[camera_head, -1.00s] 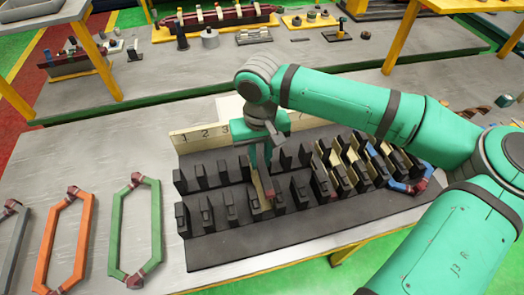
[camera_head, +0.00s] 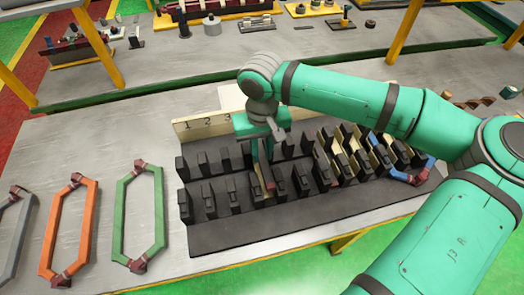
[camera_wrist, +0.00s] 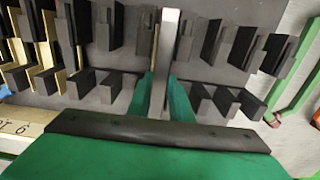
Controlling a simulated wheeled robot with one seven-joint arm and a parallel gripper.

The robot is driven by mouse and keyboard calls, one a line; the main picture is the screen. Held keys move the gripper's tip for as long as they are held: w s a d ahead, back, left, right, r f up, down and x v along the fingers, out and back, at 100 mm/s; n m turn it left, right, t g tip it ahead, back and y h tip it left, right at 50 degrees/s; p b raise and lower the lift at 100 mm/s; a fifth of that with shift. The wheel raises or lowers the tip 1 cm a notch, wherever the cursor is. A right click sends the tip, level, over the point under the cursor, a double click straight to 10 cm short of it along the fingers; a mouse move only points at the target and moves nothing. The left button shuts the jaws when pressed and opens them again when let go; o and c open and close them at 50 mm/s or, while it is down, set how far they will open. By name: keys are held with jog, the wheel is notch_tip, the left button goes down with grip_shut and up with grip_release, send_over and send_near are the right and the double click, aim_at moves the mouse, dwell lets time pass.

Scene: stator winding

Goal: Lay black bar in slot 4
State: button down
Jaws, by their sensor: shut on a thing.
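My gripper (camera_head: 262,150) is shut on a long narrow bar (camera_wrist: 163,60), over the slotted black fixture. In the wrist view the bar stands out between the green fingers (camera_wrist: 165,95). It looks grey, with a bright end, so I cannot confirm that it is black. In the head view my gripper and wrist hide most of it. The black fixture (camera_head: 240,236) has two rows of upright posts. The bar lies between posts, but I cannot tell whether it touches the slot floor. The number board (camera_head: 195,123) shows 1, 2 and 3; my arm hides further numbers.
Green (camera_head: 121,215), orange (camera_head: 45,240) and grey (camera_head: 14,235) coil frames lie on the table to the left. Cream pieces (camera_head: 322,166) and a blue-and-red coil (camera_head: 402,176) occupy the fixture's right side. Another bench (camera_head: 200,70) with parts stands behind.

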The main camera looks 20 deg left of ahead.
aim_at(261, 156)
jog(key=shift+f, duration=1.2)
jog(key=shift+f, duration=0.3)
jog(key=shift+w+f, duration=0.1)
jog(key=shift+d+f, duration=0.2)
jog(key=shift+s+a+f, duration=0.2)
jog(key=shift+a+f, duration=0.15)
jog(key=shift+d+f, duration=0.2)
jog(key=shift+f, duration=0.3)
jog(key=shift+f, duration=1.1)
jog(key=c, duration=1.5)
grip_release()
jog(key=shift+w, duration=0.1)
